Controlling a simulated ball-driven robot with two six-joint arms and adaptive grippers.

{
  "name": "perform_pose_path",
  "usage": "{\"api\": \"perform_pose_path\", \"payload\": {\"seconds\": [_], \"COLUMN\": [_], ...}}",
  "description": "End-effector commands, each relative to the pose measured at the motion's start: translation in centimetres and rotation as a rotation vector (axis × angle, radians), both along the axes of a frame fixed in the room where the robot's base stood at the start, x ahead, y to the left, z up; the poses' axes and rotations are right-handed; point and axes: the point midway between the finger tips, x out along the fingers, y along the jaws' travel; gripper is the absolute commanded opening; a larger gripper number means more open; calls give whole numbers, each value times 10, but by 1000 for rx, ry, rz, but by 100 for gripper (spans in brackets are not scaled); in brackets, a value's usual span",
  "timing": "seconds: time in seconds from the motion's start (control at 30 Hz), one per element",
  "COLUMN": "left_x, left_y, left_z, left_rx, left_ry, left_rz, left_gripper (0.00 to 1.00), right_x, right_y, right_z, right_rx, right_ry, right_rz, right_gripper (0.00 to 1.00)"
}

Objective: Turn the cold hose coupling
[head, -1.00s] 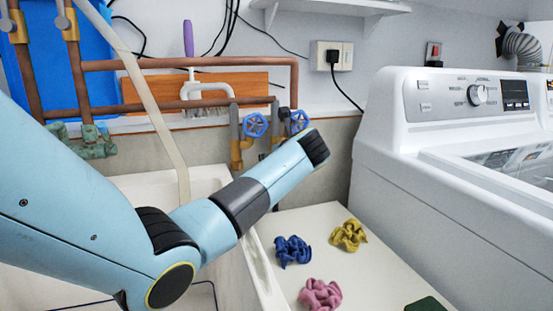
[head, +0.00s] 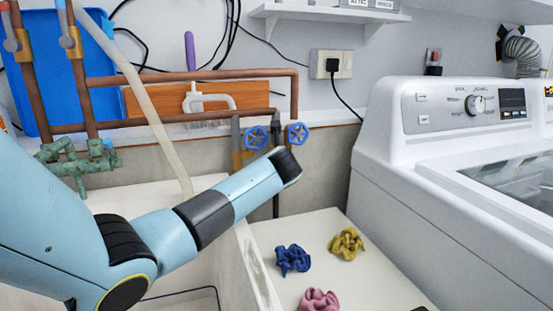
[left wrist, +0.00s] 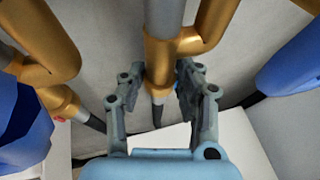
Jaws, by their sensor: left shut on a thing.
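My left gripper (left wrist: 155,88) is closed around the lower part of a brass hose coupling (left wrist: 160,62) in the left wrist view, one finger on each side. A grey pipe enters the coupling from above, and a dark grey hose end (left wrist: 157,115) shows below it. A second brass fitting (left wrist: 40,55) is at the left. In the head view, two blue valve handles (head: 256,137) (head: 298,133) sit under the copper pipes. My left arm hides the gripper and most of the couplings there. I cannot tell whether the coupling has turned. My right gripper is not in view.
A white washing machine (head: 385,175) stands at the right. A pale surface (head: 300,228) below holds crumpled blue (head: 292,260), yellow (head: 346,244) and pink (head: 319,300) cloths. A pale hose (head: 150,100) hangs at the left, near green corroded fittings (head: 75,165).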

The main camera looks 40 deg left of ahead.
Motion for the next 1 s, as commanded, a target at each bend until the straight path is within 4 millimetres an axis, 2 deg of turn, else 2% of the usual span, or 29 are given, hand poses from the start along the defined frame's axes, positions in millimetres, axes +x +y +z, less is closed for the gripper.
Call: {"api": "perform_pose_path", "payload": {"seconds": [0.2, 0.23, 0.4, 0.77, 1.0], "left_x": [0, 0, 0, -3, -32], "left_y": [0, 0, 0, -4, -35], "left_z": [0, 0, 0, 1, 18], "left_rx": [3, 3, 2, 2, 0], "left_ry": [-1, -1, 0, -1, -3], "left_rz": [0, 0, 1, -1, -2], "left_gripper": [0, 33, 56, 56, 56], "right_x": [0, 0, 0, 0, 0], "right_y": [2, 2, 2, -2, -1], "right_z": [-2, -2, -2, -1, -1], "right_rx": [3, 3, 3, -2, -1], "right_ry": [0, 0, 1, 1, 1], "right_rz": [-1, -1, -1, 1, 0], "right_gripper": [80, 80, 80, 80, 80]}}
